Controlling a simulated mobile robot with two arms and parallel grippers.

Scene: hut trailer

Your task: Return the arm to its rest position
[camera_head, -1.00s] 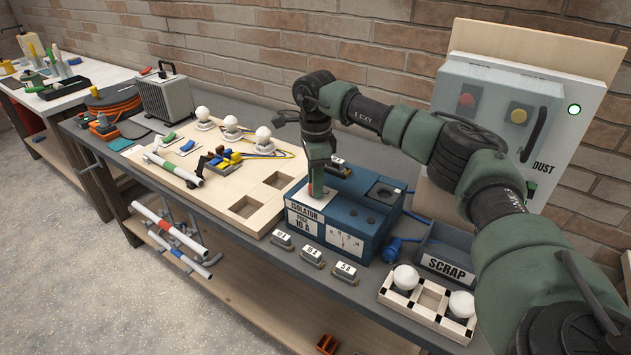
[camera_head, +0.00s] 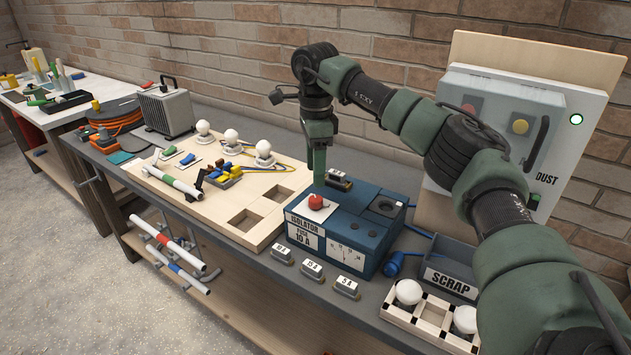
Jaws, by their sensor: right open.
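My right arm reaches in from the right over the bench. Its gripper (camera_head: 320,178) points down, open and empty, just above and behind the red knob (camera_head: 316,201). The knob sits on a white plate on top of the blue isolator box (camera_head: 350,227); a small gap seems to part it from the fingers. The box is labelled ISOLATOR and 10 A. My left gripper is not in view.
Labelled fuse blocks (camera_head: 312,269) lie in front of the box. A SCRAP bin (camera_head: 449,280) and a bulb crate (camera_head: 429,317) stand right. A wooden board (camera_head: 262,204) with bulbs lies left. A grey panel (camera_head: 520,130) stands behind my arm.

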